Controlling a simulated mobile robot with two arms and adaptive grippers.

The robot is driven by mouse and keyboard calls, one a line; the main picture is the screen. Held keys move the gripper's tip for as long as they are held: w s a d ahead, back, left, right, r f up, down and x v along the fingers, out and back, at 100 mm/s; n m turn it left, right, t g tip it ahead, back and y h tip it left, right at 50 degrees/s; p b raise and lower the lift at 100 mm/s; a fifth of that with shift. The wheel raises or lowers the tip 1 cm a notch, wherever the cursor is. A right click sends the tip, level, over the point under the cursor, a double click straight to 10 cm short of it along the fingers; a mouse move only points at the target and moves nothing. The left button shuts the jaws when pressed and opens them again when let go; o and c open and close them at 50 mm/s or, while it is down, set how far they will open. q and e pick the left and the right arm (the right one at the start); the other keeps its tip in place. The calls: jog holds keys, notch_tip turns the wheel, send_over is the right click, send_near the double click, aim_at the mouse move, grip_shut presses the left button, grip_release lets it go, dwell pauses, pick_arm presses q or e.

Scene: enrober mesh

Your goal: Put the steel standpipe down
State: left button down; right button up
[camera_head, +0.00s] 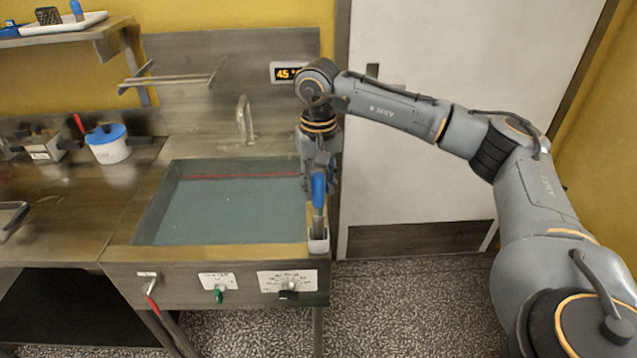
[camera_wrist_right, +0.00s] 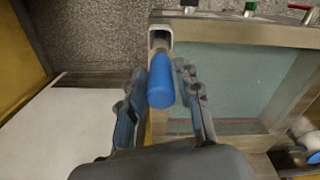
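No steel standpipe can be made out for certain in either view. My right gripper (camera_head: 318,187) points down over the right rim of the water-filled sink (camera_head: 150,218). Its fingers are apart on either side of an upright blue handle (camera_head: 318,188) with a grey lower part. That handle stands in a small pale holder (camera_head: 318,243) at the sink's front right corner. In the right wrist view the blue handle (camera_wrist_right: 161,82) lies between the open fingers (camera_wrist_right: 160,108), with gaps at both sides. My left gripper is not in view.
A curved metal spout (camera_head: 245,119) rises behind the sink. A wall shelf (camera_head: 75,38) is above. A white door (camera_head: 425,130) is close on the right.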

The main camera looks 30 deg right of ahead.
jog(key=shift+o, duration=0.5)
jog(key=shift+r, duration=0.1)
jog(key=shift+r, duration=0.6)
notch_tip(320, 180, up, 10)
jog(key=shift+r+b, duration=0.1)
jog(key=shift+b, duration=0.7)
jog(key=shift+r, duration=0.45)
jog(key=shift+f, duration=0.1)
